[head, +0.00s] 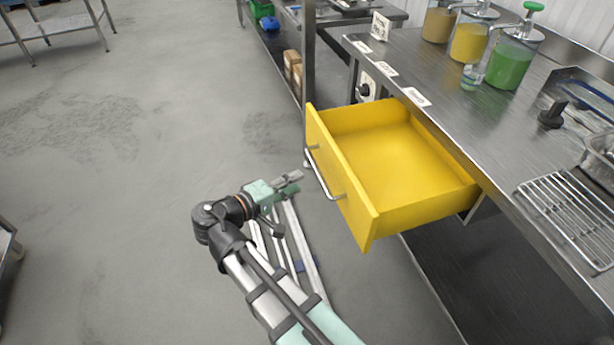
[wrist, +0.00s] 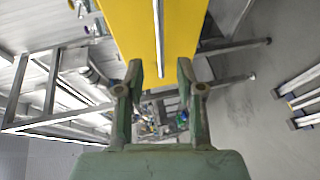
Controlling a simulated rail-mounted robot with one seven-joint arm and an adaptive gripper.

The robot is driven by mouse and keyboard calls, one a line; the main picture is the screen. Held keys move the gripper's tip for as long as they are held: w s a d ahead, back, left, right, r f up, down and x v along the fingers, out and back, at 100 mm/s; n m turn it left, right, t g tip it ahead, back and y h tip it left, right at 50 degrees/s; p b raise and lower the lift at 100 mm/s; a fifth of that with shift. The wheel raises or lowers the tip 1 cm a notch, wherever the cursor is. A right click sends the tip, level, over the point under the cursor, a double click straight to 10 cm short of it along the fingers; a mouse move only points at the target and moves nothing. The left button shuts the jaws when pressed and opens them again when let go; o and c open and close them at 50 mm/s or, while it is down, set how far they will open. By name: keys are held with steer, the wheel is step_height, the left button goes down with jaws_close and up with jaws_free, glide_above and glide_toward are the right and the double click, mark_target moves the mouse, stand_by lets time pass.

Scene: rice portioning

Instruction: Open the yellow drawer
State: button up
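The yellow drawer (head: 395,165) stands pulled well out from under the steel counter in the head view, and its empty inside shows. Its metal bar handle (head: 322,175) is on the front face, which is turned to the left. My gripper (head: 294,182) is just left of the handle, apart from it as far as I can see. In the wrist view the drawer front (wrist: 135,25) fills the top middle, with the handle (wrist: 158,40) running up the picture. The two fingers of my gripper (wrist: 159,75) are spread on either side of the handle's line, with nothing between them.
The steel counter (head: 450,85) holds dispensers with brown, yellow and green contents (head: 510,62) and a wire rack (head: 570,215). A shelf post (head: 308,50) stands behind the drawer.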

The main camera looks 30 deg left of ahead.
steer(key=shift+v, duration=1.85)
